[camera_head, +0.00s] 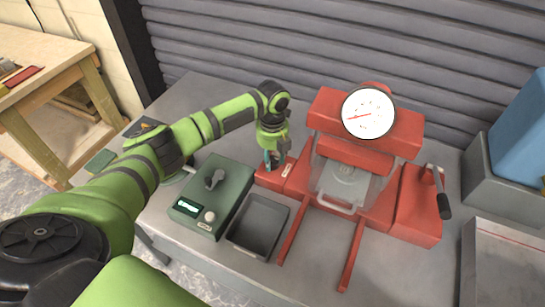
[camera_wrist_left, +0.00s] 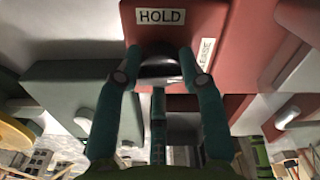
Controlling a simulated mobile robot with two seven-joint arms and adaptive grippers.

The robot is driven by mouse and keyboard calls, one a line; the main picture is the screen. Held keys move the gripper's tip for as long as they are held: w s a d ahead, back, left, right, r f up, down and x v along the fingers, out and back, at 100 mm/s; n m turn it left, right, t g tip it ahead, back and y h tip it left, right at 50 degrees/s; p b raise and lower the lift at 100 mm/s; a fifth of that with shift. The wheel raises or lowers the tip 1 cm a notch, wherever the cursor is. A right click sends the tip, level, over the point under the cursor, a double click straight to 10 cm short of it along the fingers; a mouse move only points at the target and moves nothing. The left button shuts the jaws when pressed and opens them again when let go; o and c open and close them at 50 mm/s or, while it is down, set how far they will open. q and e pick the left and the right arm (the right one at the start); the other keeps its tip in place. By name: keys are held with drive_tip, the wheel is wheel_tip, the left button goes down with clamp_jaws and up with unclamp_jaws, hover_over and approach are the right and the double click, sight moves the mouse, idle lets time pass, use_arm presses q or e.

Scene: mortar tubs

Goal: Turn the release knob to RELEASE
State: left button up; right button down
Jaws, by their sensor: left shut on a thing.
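The release knob (camera_wrist_left: 160,70) is a dark, rounded knob on the red block (camera_wrist_left: 225,30) in the left wrist view. A HOLD label (camera_wrist_left: 161,16) sits above it and a RELEASE label (camera_wrist_left: 206,52), turned on its side, is to its right. My left gripper (camera_wrist_left: 160,66) is shut on the knob, one teal fingertip on each side. Which label the knob points to cannot be told. In the head view the left gripper (camera_head: 273,160) reaches down to the red block (camera_head: 287,176) left of the press; it hides the knob. My right gripper is not in view.
The red press (camera_head: 330,110) with a round gauge (camera_head: 368,113) stands to the right, with a black-gripped lever (camera_head: 442,200). A green control box (camera_head: 232,182) and an empty dark tray (camera_head: 247,248) are close to my left gripper. A blue container (camera_head: 520,130) is far right.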

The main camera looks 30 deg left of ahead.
sight(272, 158)
use_arm(q)
drive_tip(key=shift+m, duration=0.6)
drive_tip(key=o, duration=1.2)
drive_tip(key=shift+c, duration=0.2)
wheel_tip(272, 158, up, 12)
